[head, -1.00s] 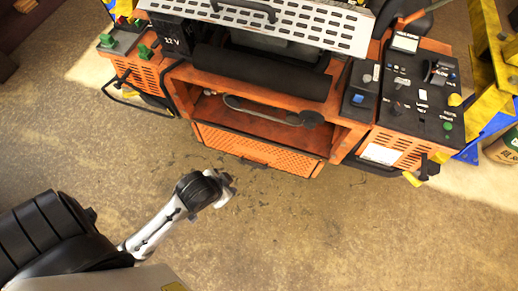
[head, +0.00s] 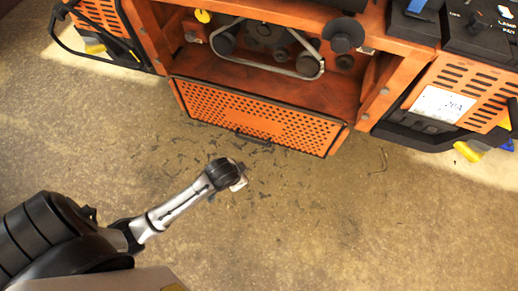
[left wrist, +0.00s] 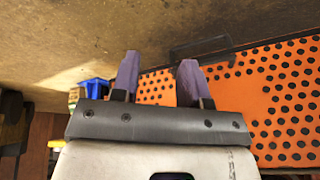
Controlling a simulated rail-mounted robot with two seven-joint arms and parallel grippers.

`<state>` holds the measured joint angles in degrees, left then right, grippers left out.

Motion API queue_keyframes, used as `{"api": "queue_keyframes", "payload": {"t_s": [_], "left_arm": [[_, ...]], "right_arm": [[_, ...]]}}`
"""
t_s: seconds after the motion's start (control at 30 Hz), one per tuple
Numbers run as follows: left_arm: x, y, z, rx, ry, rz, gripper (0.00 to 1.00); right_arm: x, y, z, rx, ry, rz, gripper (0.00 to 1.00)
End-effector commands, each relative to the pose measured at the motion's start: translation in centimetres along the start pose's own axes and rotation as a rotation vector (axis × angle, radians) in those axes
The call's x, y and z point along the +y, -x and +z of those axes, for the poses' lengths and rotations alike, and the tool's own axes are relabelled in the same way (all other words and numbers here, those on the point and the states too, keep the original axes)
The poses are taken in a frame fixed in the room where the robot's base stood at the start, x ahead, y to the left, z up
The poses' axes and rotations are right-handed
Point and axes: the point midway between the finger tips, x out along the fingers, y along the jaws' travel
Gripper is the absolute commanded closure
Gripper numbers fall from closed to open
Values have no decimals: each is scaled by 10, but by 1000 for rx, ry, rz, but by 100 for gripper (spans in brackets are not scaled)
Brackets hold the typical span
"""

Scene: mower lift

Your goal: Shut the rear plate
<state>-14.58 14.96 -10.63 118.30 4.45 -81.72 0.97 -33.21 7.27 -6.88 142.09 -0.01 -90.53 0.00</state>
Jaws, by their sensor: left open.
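The rear plate (head: 262,118) is a perforated orange panel with a dark handle (head: 253,138) near its outer edge. It hangs open below the mower's orange rear bay, sloping out toward me. In the left wrist view the plate (left wrist: 285,100) fills the right side, and its dark handle (left wrist: 200,48) shows above the fingers. My left gripper (head: 240,178) is in front of the plate, its fingers mostly hidden in the head view. Its two purple fingers (left wrist: 157,78) are apart with nothing between them. My right gripper is not in view.
The open bay (head: 275,80) holds a belt loop and dark pulleys. An orange side box with a white label (head: 443,104) stands at the right, with a yellow-tipped lever (head: 467,151) below it. The brown floor (head: 320,220) in front is clear apart from dark marks.

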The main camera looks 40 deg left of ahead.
Motion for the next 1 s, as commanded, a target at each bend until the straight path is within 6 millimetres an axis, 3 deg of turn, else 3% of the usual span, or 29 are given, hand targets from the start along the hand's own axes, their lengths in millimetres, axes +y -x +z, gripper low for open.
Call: {"api": "queue_keyframes", "payload": {"t_s": [0.03,0.17,0.3,0.43,0.57,0.7,0.87,1.0], "left_arm": [[2,-45,10,3,5,4,59],[2,-117,22,35,42,22,59],[0,-206,37,119,158,57,59],[-7,-253,45,245,345,108,59],[-16,-277,52,387,558,168,59],[-30,-286,55,570,799,252,59],[-47,-274,49,813,1056,397,59],[-60,-248,38,1018,1227,569,59]], "right_arm": [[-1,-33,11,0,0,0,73],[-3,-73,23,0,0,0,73],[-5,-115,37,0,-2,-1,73],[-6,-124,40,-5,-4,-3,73],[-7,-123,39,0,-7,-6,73],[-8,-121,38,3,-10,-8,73],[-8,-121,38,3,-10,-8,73],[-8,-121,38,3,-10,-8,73]]}}
